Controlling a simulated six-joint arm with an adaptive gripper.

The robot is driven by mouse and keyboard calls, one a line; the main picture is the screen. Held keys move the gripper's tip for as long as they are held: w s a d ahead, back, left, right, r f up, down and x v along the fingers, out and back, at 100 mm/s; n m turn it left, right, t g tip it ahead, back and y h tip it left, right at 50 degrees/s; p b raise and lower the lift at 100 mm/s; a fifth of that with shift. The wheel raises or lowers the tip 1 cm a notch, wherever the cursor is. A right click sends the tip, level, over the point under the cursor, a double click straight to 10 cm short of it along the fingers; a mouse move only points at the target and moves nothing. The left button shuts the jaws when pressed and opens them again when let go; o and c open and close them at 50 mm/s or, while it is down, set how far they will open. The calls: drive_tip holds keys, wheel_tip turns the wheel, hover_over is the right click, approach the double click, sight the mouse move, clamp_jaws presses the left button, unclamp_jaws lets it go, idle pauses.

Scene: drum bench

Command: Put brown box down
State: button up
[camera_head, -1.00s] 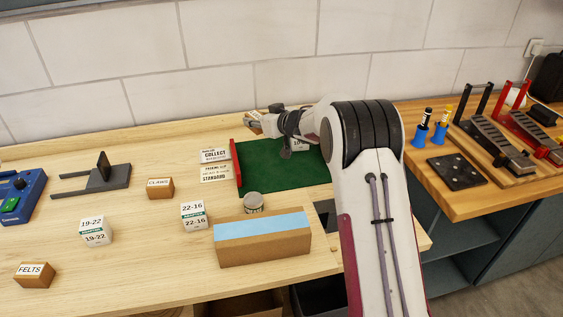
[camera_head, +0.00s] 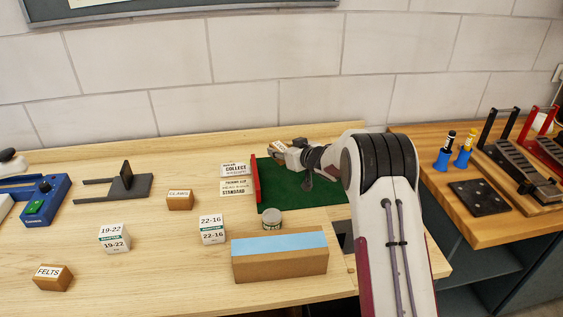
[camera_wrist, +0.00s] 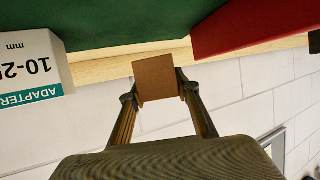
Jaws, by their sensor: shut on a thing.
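My gripper (camera_head: 286,150) is shut on a small brown box (camera_head: 279,147), which carries a white label on top. In the wrist view the box (camera_wrist: 156,78) sits between the two fingertips, a plain brown face showing. In the head view it is near the back left of the green mat (camera_head: 275,194), by the red strip (camera_head: 257,181). Whether its underside touches anything cannot be told. My arm hides the mat's right part. The wrist view also shows green (camera_wrist: 100,20) and red surfaces beyond the box.
A white 10-25 adapter box (camera_wrist: 32,72) stands near the gripper in the wrist view. Label cards (camera_head: 236,178) lie left of the red strip. A round tin (camera_head: 271,219) and a blue-topped block (camera_head: 280,256) are in front. A brown CLAWS box (camera_head: 180,200) stands left.

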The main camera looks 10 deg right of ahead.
sight(282, 161)
drive_tip(key=shift+f, duration=0.3)
drive_tip(key=shift+f, duration=1.9)
drive_tip(key=shift+f, duration=0.1)
drive_tip(key=o, duration=1.1)
drive_tip(key=shift+o, duration=0.2)
drive_tip(key=shift+s, duration=0.1)
drive_tip(key=shift+s+d+r, duration=0.2)
drive_tip(key=shift+s+r, duration=0.15)
drive_tip(key=shift+v, duration=5.45)
